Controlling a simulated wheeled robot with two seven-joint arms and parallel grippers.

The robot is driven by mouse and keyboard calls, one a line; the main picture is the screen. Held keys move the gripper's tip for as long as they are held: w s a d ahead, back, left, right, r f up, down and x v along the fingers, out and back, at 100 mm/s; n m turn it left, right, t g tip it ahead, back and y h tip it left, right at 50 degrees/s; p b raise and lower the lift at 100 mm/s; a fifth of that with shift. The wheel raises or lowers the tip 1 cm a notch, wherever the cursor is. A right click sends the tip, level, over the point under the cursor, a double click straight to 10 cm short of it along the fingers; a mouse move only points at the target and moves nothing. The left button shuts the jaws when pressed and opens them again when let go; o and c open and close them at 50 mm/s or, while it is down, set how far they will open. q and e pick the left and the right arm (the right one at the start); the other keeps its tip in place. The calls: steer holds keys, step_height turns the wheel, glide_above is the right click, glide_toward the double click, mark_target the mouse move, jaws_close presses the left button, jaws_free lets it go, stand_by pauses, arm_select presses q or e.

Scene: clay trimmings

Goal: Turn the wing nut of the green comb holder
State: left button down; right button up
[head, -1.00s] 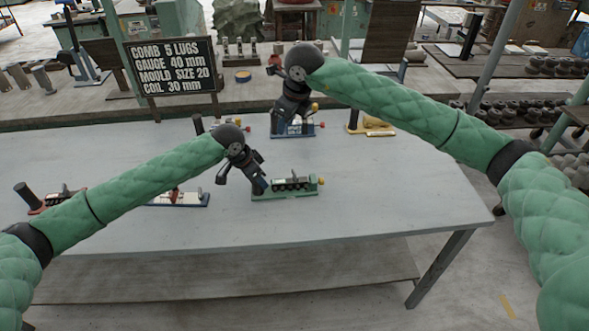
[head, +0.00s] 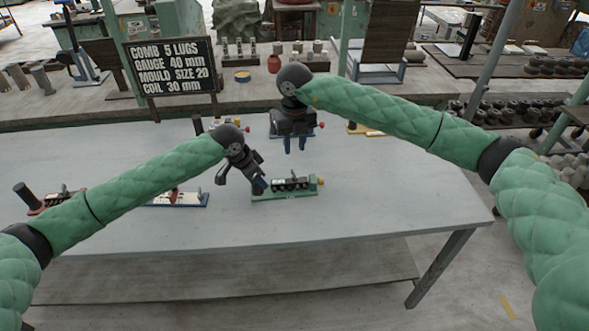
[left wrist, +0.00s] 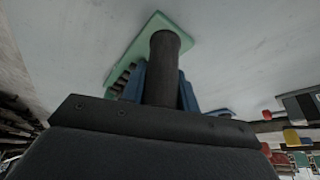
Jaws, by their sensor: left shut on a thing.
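The green comb holder (head: 290,196) lies on the grey table near its middle, with a dark comb block on top. A small yellow part sits at its right end, where the wing nut (head: 321,181) seems to be; its shape is too small to make out. My left gripper (head: 262,188) is shut on the dark upright post (left wrist: 164,65) at the holder's left end. The left wrist view shows its blue fingers on both sides of the post and the green base (left wrist: 154,22) beyond. My right gripper (head: 295,149) hangs fingers down above and behind the holder, open and empty.
A blue holder (head: 277,135) stands behind my right gripper, partly hidden. Another blue-based holder (head: 192,201) and a red one (head: 45,206) lie to the left. A sign (head: 172,79) stands at the back. The table's front and right are clear.

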mark_target(294, 172)
step_height(294, 172, down, 10)
steer(key=shift+r, duration=0.1)
stand_by(0.4)
jaws_close()
